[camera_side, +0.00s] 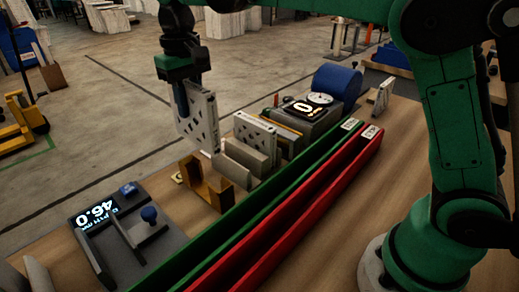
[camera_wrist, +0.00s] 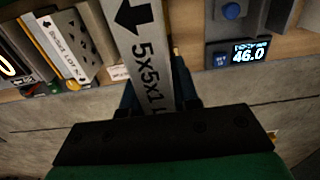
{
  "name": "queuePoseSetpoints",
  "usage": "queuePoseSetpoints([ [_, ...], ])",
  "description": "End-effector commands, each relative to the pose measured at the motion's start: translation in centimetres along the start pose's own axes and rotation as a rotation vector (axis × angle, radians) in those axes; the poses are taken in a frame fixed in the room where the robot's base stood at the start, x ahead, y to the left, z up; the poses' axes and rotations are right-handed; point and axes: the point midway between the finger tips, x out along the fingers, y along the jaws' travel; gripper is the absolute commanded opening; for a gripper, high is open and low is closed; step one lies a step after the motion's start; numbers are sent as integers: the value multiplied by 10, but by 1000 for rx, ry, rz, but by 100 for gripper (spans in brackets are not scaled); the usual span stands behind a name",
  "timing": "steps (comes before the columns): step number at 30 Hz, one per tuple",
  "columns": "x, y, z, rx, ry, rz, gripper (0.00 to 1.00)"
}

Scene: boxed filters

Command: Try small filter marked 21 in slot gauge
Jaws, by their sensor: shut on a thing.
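My gripper (camera_side: 184,108) is shut on a flat pale filter (camera_side: 200,118) and holds it upright above the bench's far edge. In the wrist view the filter (camera_wrist: 146,55) shows its narrow edge, with a black arrow and "5x5x1" print; the rest of the print is cut off, and I see no 21. A brown upright bracket with a gap (camera_side: 205,186) stands on the bench just below the held filter. It looks like the slot gauge, but I cannot be sure. The filter appears above it and apart from it.
A grey measuring device (camera_side: 135,235) with a blue knob reads 46.0 at the left. Other filters (camera_side: 255,133) and grey blocks stand right of the bracket. Long green (camera_side: 285,190) and red (camera_side: 320,195) trays run along the front.

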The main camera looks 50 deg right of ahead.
Motion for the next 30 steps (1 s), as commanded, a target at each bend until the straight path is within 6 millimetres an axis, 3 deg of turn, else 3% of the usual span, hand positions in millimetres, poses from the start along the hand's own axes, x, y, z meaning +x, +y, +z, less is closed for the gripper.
queuePoseSetpoints([
  [11,3,0,0,1,0,0,0],
  [30,47,0,0,0,0,0,0],
])
